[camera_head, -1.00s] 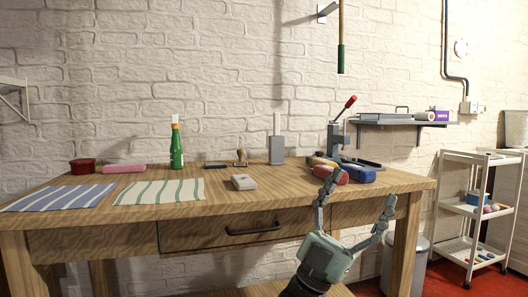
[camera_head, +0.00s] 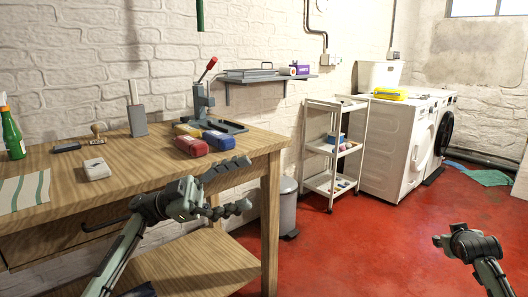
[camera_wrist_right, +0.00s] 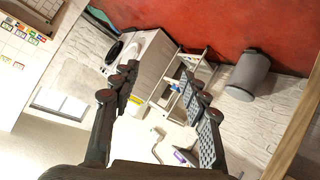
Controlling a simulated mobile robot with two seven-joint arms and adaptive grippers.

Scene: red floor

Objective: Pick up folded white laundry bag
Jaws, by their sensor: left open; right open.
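I cannot pick out a folded white laundry bag for certain. A small off-white block-like thing (camera_head: 97,168) lies on the wooden table in the head view, and I cannot tell if it is the bag. My left gripper (camera_head: 243,184) is open and empty beside the table's right front edge. My right gripper (camera_head: 450,236) is over the red floor at the right; in the right wrist view (camera_wrist_right: 160,78) its fingers are apart with nothing between them.
The wooden table (camera_head: 150,185) fills the left, with red and blue cases (camera_head: 220,140) near a press. A grey bin (camera_head: 288,207), white trolley (camera_head: 318,145) and white washing machines (camera_head: 390,145) stand beyond. Teal cloth (camera_head: 488,177) lies on the floor. Red floor is open at centre right.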

